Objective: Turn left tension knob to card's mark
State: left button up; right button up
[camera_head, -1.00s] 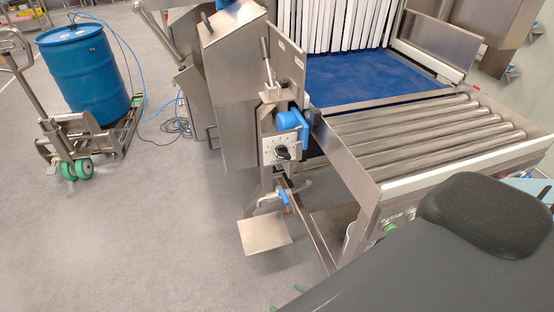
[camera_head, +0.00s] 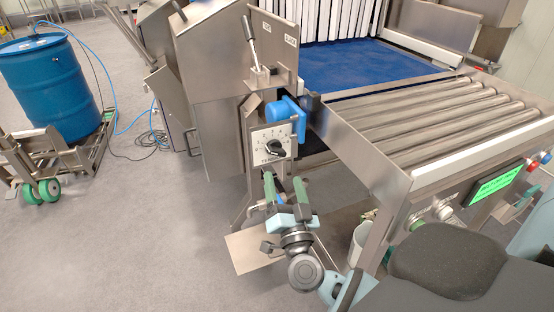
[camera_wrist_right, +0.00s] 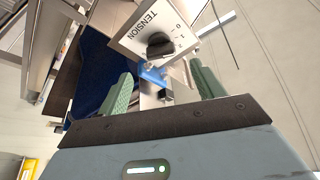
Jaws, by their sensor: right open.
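The tension knob (camera_head: 276,147) is a black pointer knob on a white dial plate (camera_head: 262,135) with marks around it, under a blue part on the steel housing. The knob also shows in the right wrist view (camera_wrist_right: 159,44), with the word TENSION on the plate. My right gripper (camera_head: 285,188) is open and empty, its green fingers pointing up just below the dial. In the wrist view the two fingers (camera_wrist_right: 163,82) stand apart, with the knob beyond them, untouched. I cannot make out a card or its mark. My left gripper is not in view.
A blue motor-like part (camera_head: 286,115) juts out just above the dial. The roller conveyor (camera_head: 430,125) and its frame lie to the right. A lever (camera_head: 250,35) rises above.

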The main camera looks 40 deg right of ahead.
aim_at(276, 150)
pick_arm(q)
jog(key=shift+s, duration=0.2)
pick_arm(e)
jog(key=x, duration=0.7)
jog(key=shift+w+d+r, duration=0.15)
jog(key=shift+w, duration=0.15)
